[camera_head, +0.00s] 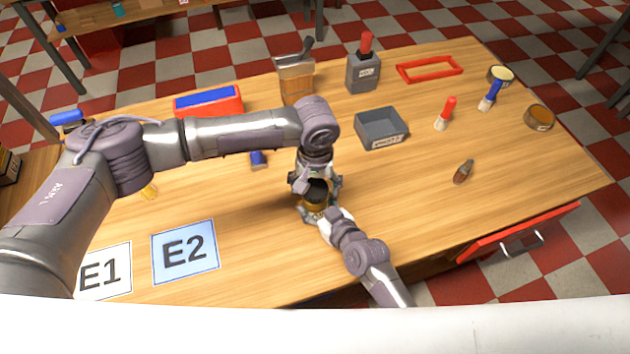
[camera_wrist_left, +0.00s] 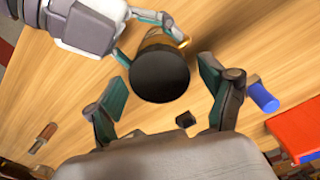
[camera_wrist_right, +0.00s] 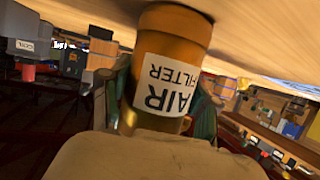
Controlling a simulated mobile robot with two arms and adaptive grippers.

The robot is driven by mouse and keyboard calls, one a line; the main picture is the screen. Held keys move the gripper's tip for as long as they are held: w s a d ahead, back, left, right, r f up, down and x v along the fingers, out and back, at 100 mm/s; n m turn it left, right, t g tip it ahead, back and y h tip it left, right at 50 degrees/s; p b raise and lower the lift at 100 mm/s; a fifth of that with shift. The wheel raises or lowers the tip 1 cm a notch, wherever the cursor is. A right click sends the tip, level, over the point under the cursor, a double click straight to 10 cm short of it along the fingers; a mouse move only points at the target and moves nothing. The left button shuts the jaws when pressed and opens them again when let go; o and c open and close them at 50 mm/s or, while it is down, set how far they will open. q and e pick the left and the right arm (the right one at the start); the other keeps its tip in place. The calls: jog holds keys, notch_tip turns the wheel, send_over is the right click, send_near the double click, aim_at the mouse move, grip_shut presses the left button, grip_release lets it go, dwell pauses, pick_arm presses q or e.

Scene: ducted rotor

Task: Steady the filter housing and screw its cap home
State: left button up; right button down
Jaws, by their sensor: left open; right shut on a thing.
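The filter housing (camera_wrist_right: 172,85) is an amber cylinder with a white "AIR FILTER" label, standing on the table in front of me. My right gripper (camera_head: 318,210) is shut around its side; its fingers flank the housing in the right wrist view (camera_wrist_right: 168,105). The black round cap (camera_wrist_left: 160,75) sits at the housing's top end; whether it is fully seated I cannot tell. My left gripper (camera_head: 315,182) is above it, pointing down. In the left wrist view its two fingers (camera_wrist_left: 162,105) are spread wide, one on each side of the cap and apart from it.
Cards E1 (camera_head: 104,272) and E2 (camera_head: 185,252) lie front left. A grey tray (camera_head: 381,142) and a brown bottle (camera_head: 463,172) are to the right. A red-and-blue box (camera_head: 208,102) and a wooden container (camera_head: 296,82) stand behind. A red drawer (camera_head: 515,234) is at front right.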

jog(key=shift+f, duration=0.1)
pick_arm(q)
jog(key=c, duration=1.2)
jog(key=m, duration=2.5)
jog(key=shift+m, duration=0.4)
jog(key=o, duration=1.3)
